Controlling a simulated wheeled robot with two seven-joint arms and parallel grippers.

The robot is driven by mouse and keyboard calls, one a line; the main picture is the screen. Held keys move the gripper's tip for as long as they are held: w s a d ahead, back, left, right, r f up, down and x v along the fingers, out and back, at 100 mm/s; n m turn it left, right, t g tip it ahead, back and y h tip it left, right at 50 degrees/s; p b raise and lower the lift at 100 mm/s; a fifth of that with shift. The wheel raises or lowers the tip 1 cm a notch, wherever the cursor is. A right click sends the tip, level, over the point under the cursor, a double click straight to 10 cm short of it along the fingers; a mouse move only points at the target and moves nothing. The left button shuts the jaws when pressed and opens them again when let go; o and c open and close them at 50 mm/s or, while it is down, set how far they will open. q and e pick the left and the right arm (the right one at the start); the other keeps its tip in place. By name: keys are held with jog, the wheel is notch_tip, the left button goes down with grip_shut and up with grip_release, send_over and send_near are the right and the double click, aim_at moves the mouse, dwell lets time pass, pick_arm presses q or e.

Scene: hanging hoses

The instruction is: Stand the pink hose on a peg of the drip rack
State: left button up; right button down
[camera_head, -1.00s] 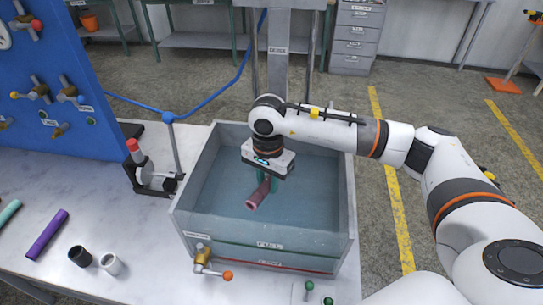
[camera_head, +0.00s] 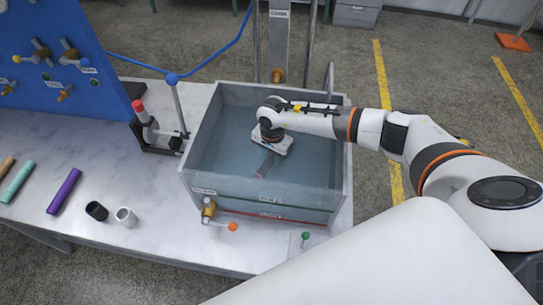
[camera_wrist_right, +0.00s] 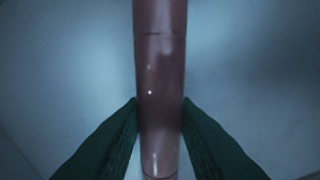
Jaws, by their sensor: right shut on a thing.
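The pink hose (camera_head: 265,165) is a short tube under the water in the clear-walled tank (camera_head: 343,185). My right gripper (camera_head: 272,152) reaches down into the tank and is shut on the hose. In the right wrist view the hose (camera_wrist_right: 160,75) runs upright through the picture between the two green fingers (camera_wrist_right: 160,135), which touch its sides. The water dims the hose and hides the fingertips in the head view. My left gripper is not in view. I cannot make out a drip rack with pegs.
A valve (camera_head: 209,210) with an orange-tipped handle is on the tank's front. A stand with a red knob (camera_head: 138,106) is left of it. Purple (camera_head: 64,191) and teal (camera_head: 17,182) tubes and black (camera_head: 96,211) and white (camera_head: 126,217) cups lie left. A blue panel (camera_head: 60,55) stands behind.

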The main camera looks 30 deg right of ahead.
jog(key=shift+s+a+f, duration=0.1)
jog(key=shift+f, duration=0.5)
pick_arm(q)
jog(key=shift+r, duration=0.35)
